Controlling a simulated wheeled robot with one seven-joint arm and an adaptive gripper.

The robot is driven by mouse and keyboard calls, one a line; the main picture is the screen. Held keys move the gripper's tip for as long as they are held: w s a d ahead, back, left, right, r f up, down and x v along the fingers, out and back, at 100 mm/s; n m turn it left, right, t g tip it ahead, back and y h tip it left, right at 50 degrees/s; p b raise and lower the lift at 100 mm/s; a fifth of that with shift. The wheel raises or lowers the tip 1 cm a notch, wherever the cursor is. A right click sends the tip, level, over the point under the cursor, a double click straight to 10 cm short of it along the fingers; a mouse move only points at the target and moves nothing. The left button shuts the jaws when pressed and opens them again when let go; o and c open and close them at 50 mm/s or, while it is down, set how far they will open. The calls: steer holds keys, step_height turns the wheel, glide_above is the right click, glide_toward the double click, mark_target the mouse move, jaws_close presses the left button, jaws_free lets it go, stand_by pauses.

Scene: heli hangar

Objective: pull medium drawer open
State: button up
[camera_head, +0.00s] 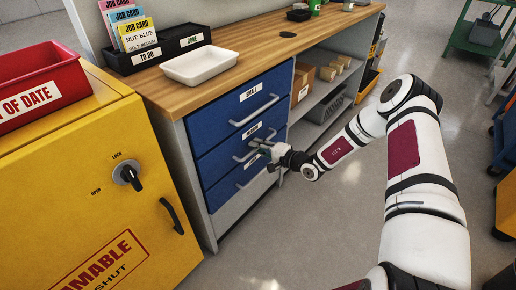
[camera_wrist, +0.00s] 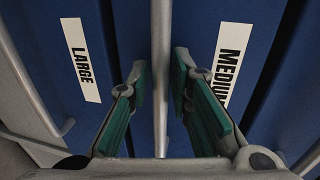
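The blue medium drawer (camera_head: 222,160) is the middle of three in the workbench and looks closed. Its "MEDIUM" label (camera_wrist: 232,62) shows in the wrist view. Its grey bar handle (camera_wrist: 160,60) runs between my two fingers. My gripper (camera_head: 264,150) is at the drawer front; in the wrist view its green-padded fingers (camera_wrist: 160,82) stand one on each side of the handle, with narrow gaps visible. My gripper hides part of the handle in the head view.
The small drawer (camera_head: 225,115) is above and the large drawer (camera_head: 228,185) below, with its own handle (camera_wrist: 28,85). A yellow cabinet (camera_head: 85,165) stands at the left. Open shelves (camera_head: 318,98) are at the right. The floor (camera_head: 300,225) before the drawers is clear.

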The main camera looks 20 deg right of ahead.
jaws_close()
steer(key=shift+s, duration=0.1)
steer(key=f+p+v, duration=0.2)
steer(key=p+v, duration=0.1)
steer(key=v, duration=0.9)
steer(key=s+f+p+v, duration=0.1)
steer(key=f+p+v, duration=0.2)
steer(key=v, duration=1)
steer(key=shift+s+d+p, duration=0.25)
steer(key=shift+d+p, duration=0.3)
steer(key=shift+p, duration=0.25)
steer(key=shift+f, duration=0.1)
jaws_free()
